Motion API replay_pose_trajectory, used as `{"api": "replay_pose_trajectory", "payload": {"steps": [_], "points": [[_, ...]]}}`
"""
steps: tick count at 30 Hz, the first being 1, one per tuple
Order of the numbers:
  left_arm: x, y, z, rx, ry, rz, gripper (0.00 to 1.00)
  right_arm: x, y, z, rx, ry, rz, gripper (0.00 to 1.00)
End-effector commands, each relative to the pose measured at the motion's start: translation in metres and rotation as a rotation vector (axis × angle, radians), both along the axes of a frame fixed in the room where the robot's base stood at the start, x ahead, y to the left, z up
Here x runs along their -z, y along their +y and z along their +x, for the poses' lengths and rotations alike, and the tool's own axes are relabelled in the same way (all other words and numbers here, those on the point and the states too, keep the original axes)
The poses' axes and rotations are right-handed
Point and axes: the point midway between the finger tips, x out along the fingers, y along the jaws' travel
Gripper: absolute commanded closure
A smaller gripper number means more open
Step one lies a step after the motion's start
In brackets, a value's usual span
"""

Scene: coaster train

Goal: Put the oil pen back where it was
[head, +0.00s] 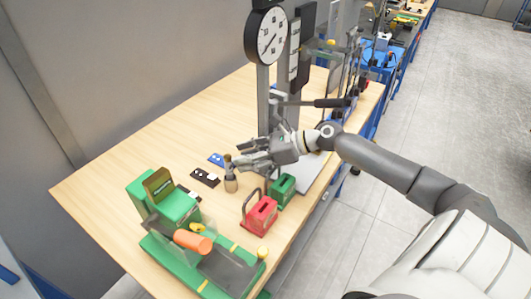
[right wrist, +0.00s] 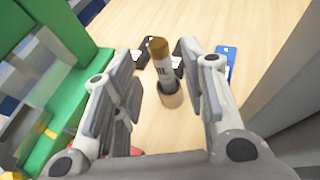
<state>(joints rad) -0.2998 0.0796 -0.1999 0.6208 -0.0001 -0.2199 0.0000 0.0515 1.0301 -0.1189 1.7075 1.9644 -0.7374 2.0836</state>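The oil pen (right wrist: 160,62), brown-capped with a pale lettered body, stands in a small round wooden holder (right wrist: 171,97) in the right wrist view. In the head view the holder (head: 231,185) stands on the table, with the pen (head: 228,163) rising from it. My right gripper (right wrist: 166,80) is open, with one finger on either side of the pen and visible gaps between. In the head view my right gripper (head: 245,161) is beside the pen's upper part and partly hides it. My left gripper is not in view.
A green machine (head: 165,205) with an orange cylinder (head: 193,241) stands front left on the table (head: 120,170). A red block (head: 260,215) and a green block (head: 284,189) stand right of the holder. A dial stand (head: 267,35) rises behind.

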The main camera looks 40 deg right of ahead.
Motion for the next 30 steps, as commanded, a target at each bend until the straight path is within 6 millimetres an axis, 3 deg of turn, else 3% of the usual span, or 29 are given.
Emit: {"api": "replay_pose_trajectory", "payload": {"steps": [13,30], "points": [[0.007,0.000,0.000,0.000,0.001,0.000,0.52,-0.019,-0.035,-0.034,-0.001,0.002,-0.001,0.61],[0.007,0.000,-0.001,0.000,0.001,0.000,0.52,-0.025,-0.041,-0.040,-0.001,0.000,0.000,0.61]]}}
